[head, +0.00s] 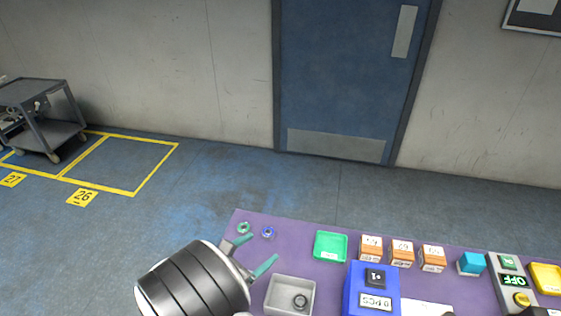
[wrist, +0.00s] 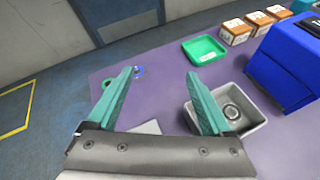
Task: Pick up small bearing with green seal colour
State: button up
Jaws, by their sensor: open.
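The small bearing with a green seal (head: 244,228) lies on the purple table (head: 330,285) near its far left corner. In the wrist view a bit of green shows beside my left finger (wrist: 106,82), partly hidden by that finger. A similar bearing with a blue seal (head: 268,232) lies just right of it and also shows in the wrist view (wrist: 138,71). My gripper (head: 253,255) is open, with teal fingers wide apart and nothing between them. It is on the near side of the two bearings, apart from them.
A grey tray (head: 271,295) holding a dark ring (head: 301,301) stands right of my gripper. A green tray (head: 330,255), several orange-and-white boxes (head: 402,254) and a blue device (head: 361,295) are farther right. The table around the bearings is clear.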

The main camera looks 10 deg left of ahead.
aim_at(242, 229)
jog(key=s+a+f+n+y, duration=0.1)
jog(key=a+n, duration=0.1)
jog(key=a, duration=0.1)
jog(key=a+f+n+y, duration=0.1)
jog(key=a+f+n, duration=0.1)
jog(key=s+a+f+n+t+y, duration=0.1)
jog(key=a+f, duration=0.1)
jog(key=a, duration=0.1)
jog(key=shift+s+a+n+y, duration=0.3)
jog(key=shift+s+a+n, duration=0.05)
jog(key=shift+n, duration=0.05)
jog(key=shift+w+a+f+n, duration=0.3)
jog(key=shift+w+f, duration=0.15)
jog(key=x, duration=1.4)
jog(key=shift+w+a+r, duration=0.25)
jog(key=shift+w+a, duration=0.1)
grip_shut()
